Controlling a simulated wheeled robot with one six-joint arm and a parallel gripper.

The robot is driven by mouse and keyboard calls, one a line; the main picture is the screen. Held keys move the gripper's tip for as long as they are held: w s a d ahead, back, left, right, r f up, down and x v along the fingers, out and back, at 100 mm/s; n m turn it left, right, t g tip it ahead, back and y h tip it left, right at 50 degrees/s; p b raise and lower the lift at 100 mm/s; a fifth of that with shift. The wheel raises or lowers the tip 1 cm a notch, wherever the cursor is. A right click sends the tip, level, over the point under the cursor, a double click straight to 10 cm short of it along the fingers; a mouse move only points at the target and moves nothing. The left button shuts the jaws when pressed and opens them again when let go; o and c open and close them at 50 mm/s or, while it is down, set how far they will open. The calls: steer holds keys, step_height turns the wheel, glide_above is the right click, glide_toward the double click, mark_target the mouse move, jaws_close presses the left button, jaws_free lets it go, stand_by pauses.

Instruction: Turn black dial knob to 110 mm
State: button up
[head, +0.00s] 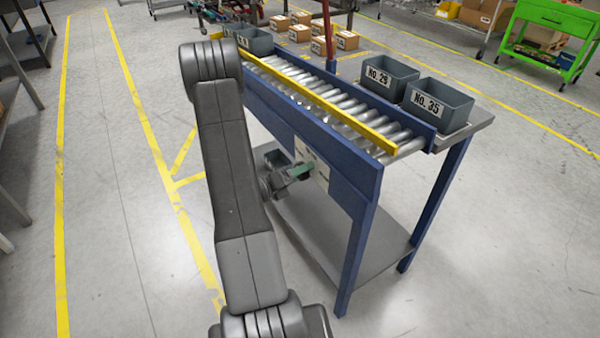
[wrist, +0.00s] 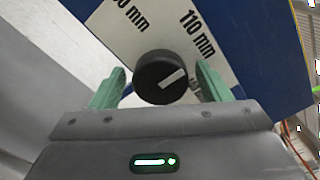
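The black dial knob (wrist: 160,78) sits on a white label plate (wrist: 140,30) in the wrist view. Its white pointer line slants up and to the right. The text "110 mm" is printed above and right of the knob; another mark ending in "0 mm" is at upper left, partly cut off. My gripper (wrist: 160,88) has its green fingers apart, one on each side of the knob, with gaps visible. In the head view my gripper (head: 299,171) is at the panel on the conveyor's side, and the knob cannot be made out there.
The blue conveyor frame (head: 358,185) carries rollers and a yellow rail (head: 330,107). Grey bins "No. 29" (head: 390,78) and "No. 35" (head: 437,103) stand on its far side. A lower shelf (head: 320,235) lies below.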

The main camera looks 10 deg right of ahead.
steer(key=shift+a, duration=0.15)
steer(key=v, duration=1.3)
steer(key=shift+a, duration=0.25)
steer(key=shift+d, duration=0.15)
stand_by(0.3)
steer(key=shift+x, duration=6.7)
steer(key=shift+s, duration=0.1)
